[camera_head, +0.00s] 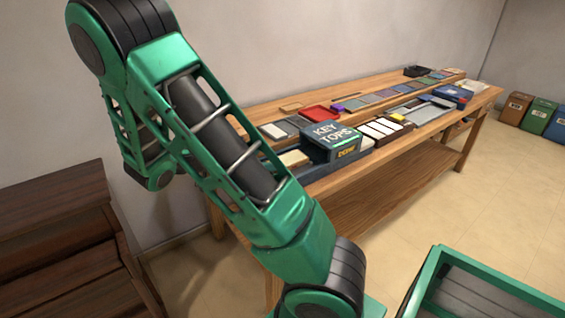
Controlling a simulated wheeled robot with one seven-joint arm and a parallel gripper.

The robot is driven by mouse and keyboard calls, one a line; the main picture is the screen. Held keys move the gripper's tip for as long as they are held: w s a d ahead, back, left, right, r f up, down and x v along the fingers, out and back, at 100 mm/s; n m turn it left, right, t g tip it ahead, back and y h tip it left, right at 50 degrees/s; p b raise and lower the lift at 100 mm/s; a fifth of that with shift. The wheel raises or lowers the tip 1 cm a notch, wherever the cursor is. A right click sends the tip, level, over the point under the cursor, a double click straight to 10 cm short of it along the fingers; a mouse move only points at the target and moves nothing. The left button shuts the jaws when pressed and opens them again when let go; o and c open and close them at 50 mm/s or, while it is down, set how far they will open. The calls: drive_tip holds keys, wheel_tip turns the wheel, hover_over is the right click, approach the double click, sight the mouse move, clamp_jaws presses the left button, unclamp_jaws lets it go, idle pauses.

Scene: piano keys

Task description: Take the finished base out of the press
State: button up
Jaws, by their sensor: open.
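No press can be made out for certain in this view, and I cannot tell any finished base among the small pieces on the long wooden workbench (350,205). My green arm crosses the left and middle of the view and hides part of the bench's near end. My gripper is out of the picture.
White strips (380,128) lie right of the box. A red tray (320,113) and a row of tiles lie behind. A brown wooden piece of furniture (60,215) stands at left; coloured bins (537,114) stand far right. Floor (480,200) before the bench is clear.

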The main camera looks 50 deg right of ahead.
sight(285, 159)
drive_tip(key=x, duration=1)
drive_tip(key=shift+d+f, duration=0.1)
drive_tip(key=shift+d, duration=0.15)
drive_tip(key=c, duration=1.2)
